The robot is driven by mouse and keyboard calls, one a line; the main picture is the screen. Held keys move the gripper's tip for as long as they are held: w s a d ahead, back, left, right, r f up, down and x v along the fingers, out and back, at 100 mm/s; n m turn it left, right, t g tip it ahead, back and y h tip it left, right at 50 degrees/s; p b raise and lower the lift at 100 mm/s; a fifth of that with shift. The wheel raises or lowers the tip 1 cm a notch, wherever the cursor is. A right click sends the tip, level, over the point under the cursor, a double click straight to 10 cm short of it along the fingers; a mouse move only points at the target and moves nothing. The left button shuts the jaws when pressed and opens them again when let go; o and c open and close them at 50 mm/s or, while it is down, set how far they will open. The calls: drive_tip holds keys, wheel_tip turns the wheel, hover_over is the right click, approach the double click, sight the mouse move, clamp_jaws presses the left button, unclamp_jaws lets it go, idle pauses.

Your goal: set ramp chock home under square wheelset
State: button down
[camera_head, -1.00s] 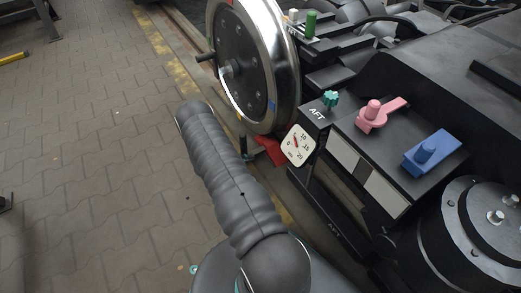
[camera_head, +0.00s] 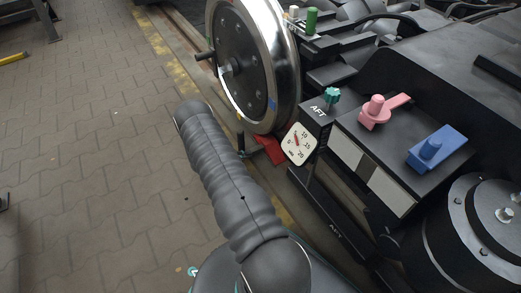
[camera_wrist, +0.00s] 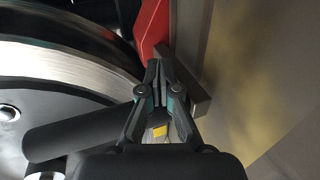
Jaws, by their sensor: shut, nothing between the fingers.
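The wheel (camera_head: 238,65) of a wheelset stands at the top middle of the head view, with a dark disc and a bright rim. Its rim also fills the left of the wrist view (camera_wrist: 70,65). The red ramp chock (camera_head: 270,150) lies low by the wheel's near side, partly hidden behind the wheel and the gauge box. In the wrist view the red chock (camera_wrist: 152,28) is beyond my fingertips, close to the rim. My gripper (camera_wrist: 160,72) is shut and empty, its tips by a grey block (camera_wrist: 188,85) at the chock's near end. Contact is unclear.
A black bogie frame at the right carries a gauge (camera_head: 298,144), a green knob (camera_head: 331,98), a pink handle (camera_head: 377,110) and a blue block (camera_head: 434,152). A dark handle (camera_head: 204,56) juts left from the wheel.

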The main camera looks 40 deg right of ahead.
drive_tip(key=shift+w+d+b, duration=0.15)
drive_tip(key=shift+w, duration=0.45)
drive_tip(key=shift+w+d+b, duration=0.15)
drive_tip(key=shift+w, duration=0.45)
drive_tip(key=shift+w+d, duration=0.1)
drive_tip(key=shift+w, duration=0.4)
drive_tip(key=shift+s+a+r+p, duration=0.15)
drive_tip(key=shift+s+p, duration=0.3)
drive_tip(key=shift+s, duration=0.25)
drive_tip(key=shift+s+a+f+p, duration=0.15)
drive_tip(key=shift+s+p, duration=0.3)
drive_tip(key=shift+s, duration=0.25)
drive_tip(key=shift+s+a+p, duration=0.2)
drive_tip(key=shift+s+p, duration=0.15)
drive_tip(key=shift+s, duration=0.45)
drive_tip(key=shift+s+a+p, duration=0.2)
drive_tip(key=shift+s+p, duration=0.1)
drive_tip(key=shift+s, duration=0.45)
drive_tip(key=shift+d+r+p+v, duration=0.1)
drive_tip(key=shift+r+p+v, duration=0.15)
drive_tip(key=shift+v, duration=1.1)
drive_tip(key=shift+d+r+p+v, duration=0.1)
drive_tip(key=shift+r+p+v, duration=0.15)
drive_tip(key=shift+v, duration=1.05)
drive_tip(key=shift+d+r+p+v, duration=0.1)
drive_tip(key=shift+r+p+v, duration=0.15)
drive_tip(key=shift+v, duration=1.1)
drive_tip(key=shift+f, duration=0.1)
